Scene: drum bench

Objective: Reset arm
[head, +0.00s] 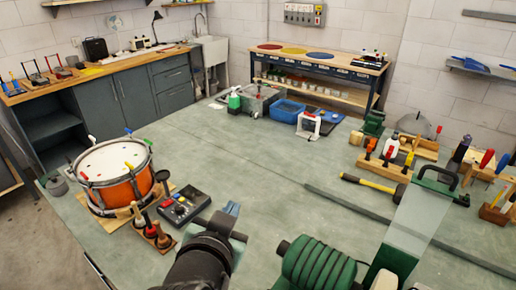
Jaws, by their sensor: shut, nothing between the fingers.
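My gripper (232,209) is at the lower middle of the head view, at the end of my dark arm. Its small blue-grey fingers are shut with nothing between them. It is just right of a black control box (181,205) with coloured knobs; I cannot tell its exact height over the green bench top (265,175). An orange drum (117,190) with a white head stands on the bench to the left, apart from the gripper. My arm hides part of the bench behind it.
Wooden-handled tools (152,231) stand by the drum. A green ribbed machine (315,265) and a clear panel (408,225) fill the lower right. A yellow-handled hammer (368,184), a blue bin (287,110) and several tools lie beyond. The bench's middle is clear.

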